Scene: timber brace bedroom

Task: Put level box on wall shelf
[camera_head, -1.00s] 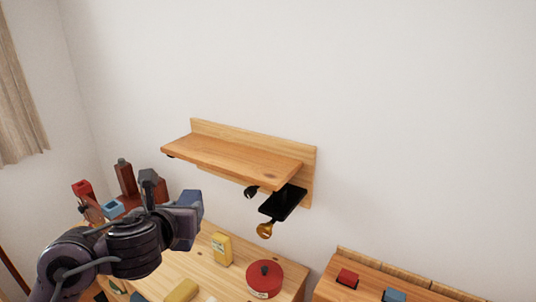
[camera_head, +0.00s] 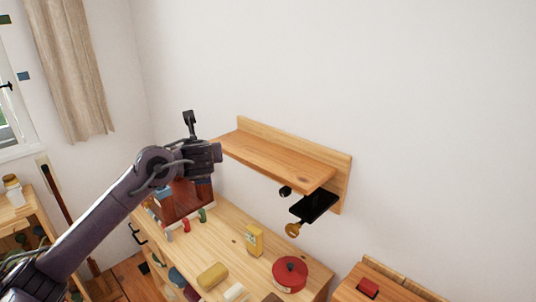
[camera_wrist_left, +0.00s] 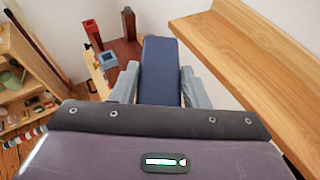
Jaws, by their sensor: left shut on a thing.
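The wall shelf (camera_head: 275,157) is a light wooden board with a back rail, fixed to the white wall; its bare top also shows at the right of the wrist view (camera_wrist_left: 255,62). My left gripper (camera_head: 210,153) is at the shelf's left end in the head view. In the wrist view its two grey fingers (camera_wrist_left: 160,92) are shut on a dark blue box (camera_wrist_left: 161,65), which I take to be the level box. The box lies to the left of the shelf's edge there, and I cannot make it out in the head view. My right gripper is not in view.
A black clamp-like piece with a brass knob (camera_head: 293,229) hangs under the shelf's right end. Below stands a wooden cabinet (camera_head: 225,235) with a yellow box (camera_head: 254,239), a red round tin (camera_head: 290,274) and a dark red stand (camera_head: 180,203). The shelf top looks clear.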

